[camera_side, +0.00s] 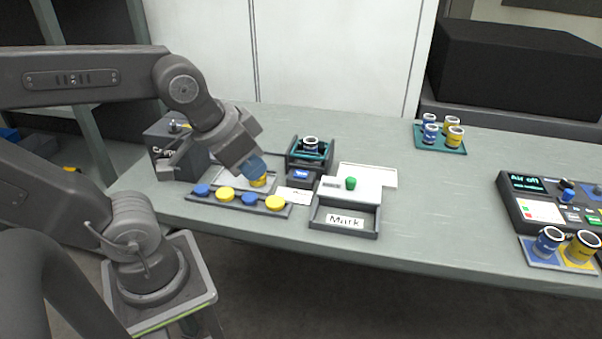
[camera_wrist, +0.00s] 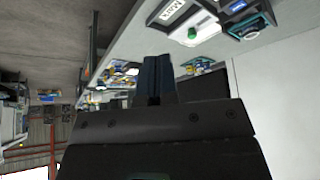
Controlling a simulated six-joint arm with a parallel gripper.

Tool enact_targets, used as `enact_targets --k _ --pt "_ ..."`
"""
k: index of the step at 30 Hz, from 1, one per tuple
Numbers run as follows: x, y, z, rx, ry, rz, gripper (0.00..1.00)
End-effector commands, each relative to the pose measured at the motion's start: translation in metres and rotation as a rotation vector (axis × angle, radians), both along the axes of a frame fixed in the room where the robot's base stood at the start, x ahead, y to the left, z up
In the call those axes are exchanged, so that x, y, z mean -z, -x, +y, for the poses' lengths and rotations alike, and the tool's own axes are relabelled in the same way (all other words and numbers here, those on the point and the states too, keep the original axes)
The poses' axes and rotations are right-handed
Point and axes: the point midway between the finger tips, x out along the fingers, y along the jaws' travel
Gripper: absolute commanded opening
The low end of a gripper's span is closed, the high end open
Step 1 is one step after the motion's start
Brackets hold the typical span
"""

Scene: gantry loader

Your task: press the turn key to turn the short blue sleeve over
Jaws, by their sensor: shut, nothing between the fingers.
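My gripper (camera_side: 255,168) hangs at the left of the bench in the side view, its blue fingertips together and empty, just above a small yellow item on a pale plate. The shut fingers also show in the wrist view (camera_wrist: 157,75). Other blue sleeves stand on a teal tray (camera_side: 453,150) at the back; I cannot tell which is the short one. The control panel (camera_side: 535,185) at the right carries several keys; their labels are too small to identify the turn key.
A strip with blue and yellow round pieces (camera_side: 238,198) lies in front of my gripper. A tray marked "Mark" (camera_side: 345,222) and a green knob (camera_side: 351,183) are right of it. A blue and a yellow sleeve (camera_side: 582,247) stand before the panel.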

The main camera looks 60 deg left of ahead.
Motion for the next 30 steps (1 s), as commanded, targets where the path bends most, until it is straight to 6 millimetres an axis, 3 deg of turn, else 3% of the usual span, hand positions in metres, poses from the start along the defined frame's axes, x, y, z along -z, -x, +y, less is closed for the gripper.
enact_targets --k 5,11,21,30 --pt "0.000 -0.006 0.003 -0.028 0.006 -0.005 0.00" --pt "0.005 -0.049 0.025 -0.221 0.054 -0.050 0.00" --pt "0.039 -0.149 0.109 -0.699 0.210 -0.215 0.00" --pt "0.082 -0.197 0.182 -1.002 0.356 -0.358 0.00"
